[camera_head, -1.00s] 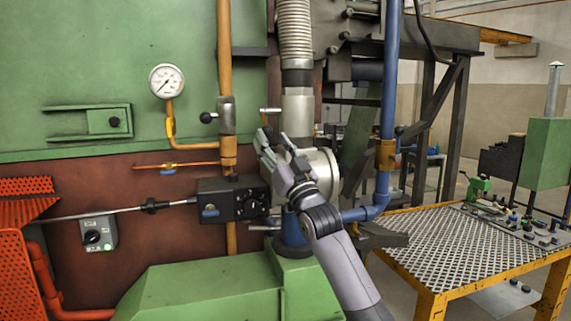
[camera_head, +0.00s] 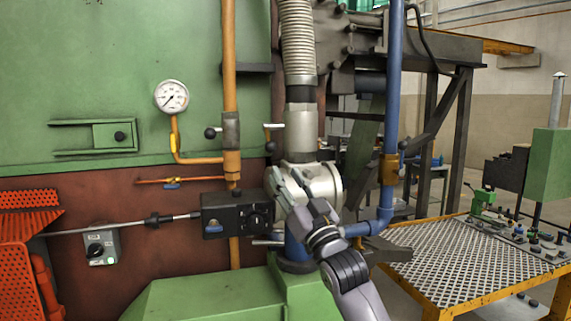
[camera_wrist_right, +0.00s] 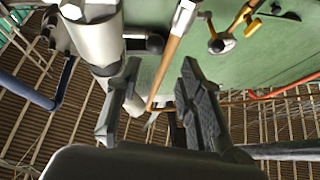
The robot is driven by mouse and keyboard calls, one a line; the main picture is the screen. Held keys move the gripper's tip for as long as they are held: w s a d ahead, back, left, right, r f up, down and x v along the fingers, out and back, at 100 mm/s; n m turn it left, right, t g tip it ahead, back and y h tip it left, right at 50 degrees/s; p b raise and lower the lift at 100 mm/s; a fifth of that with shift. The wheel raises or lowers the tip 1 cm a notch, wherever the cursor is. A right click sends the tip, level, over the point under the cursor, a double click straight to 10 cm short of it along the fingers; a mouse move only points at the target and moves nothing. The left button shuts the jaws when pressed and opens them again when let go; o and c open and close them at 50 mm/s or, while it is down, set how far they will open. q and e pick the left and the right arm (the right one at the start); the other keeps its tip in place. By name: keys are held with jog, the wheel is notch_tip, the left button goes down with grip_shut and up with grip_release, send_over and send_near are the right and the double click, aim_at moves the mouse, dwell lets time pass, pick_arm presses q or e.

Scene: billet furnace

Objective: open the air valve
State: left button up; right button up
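No part is labelled as the air valve, so I cannot tell for certain which one it is. A silver vertical pipe (camera_head: 300,132) has a short side handle (camera_head: 273,126) on its left and a black knob (camera_head: 270,147) below that. In the right wrist view the silver pipe (camera_wrist_right: 97,42) shows with a dark-ended stub beside it. My right gripper (camera_head: 282,174) is in front of the lower silver housing (camera_head: 328,186), below the side handle. In the wrist view its fingers (camera_wrist_right: 160,68) are apart with nothing held between them. My left gripper is not in view.
An orange pipe (camera_head: 229,60) with a black-ball lever (camera_head: 210,133) stands left of the silver pipe. A black box (camera_head: 222,214) is left of my gripper. A blue pipe (camera_head: 393,80) with a brass-coloured fitting (camera_head: 388,169) is to the right. A grated table (camera_head: 440,262) stands farther right.

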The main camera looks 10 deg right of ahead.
jog(key=r+h+p, duration=0.1)
jog(key=r+p, duration=0.1)
jog(key=r, duration=0.1)
jog(key=s+a+r+h+p, duration=0.1)
jog(key=r+p, duration=0.1)
jog(key=r, duration=0.1)
jog(key=s+a+r+g+h+p, duration=0.1)
jog(key=r+p, duration=0.2)
jog(key=shift+s+a+r+n+h, duration=0.1)
jog(key=shift+s+r+n+h, duration=0.15)
jog(key=shift+n+h, duration=0.05)
jog(key=c, duration=0.5)
jog(key=shift+s+r+h+p, duration=0.2)
jog(key=shift+r+h+p, duration=0.1)
jog(key=shift+h+p, duration=0.1)
jog(key=shift+c, duration=0.7)
jog(key=shift+d+r, duration=0.1)
jog(key=shift+d, duration=0.1)
grip_shut()
notch_tip(320, 180, up, 3)
jog(key=p, duration=0.5)
send_over(268, 138)
jog(key=s, duration=0.5)
notch_tip(268, 138, down, 4)
jog(key=shift+w+d+r+p, duration=0.1)
jog(key=shift+w+d+p, duration=0.05)
jog(key=shift+p, duration=0.85)
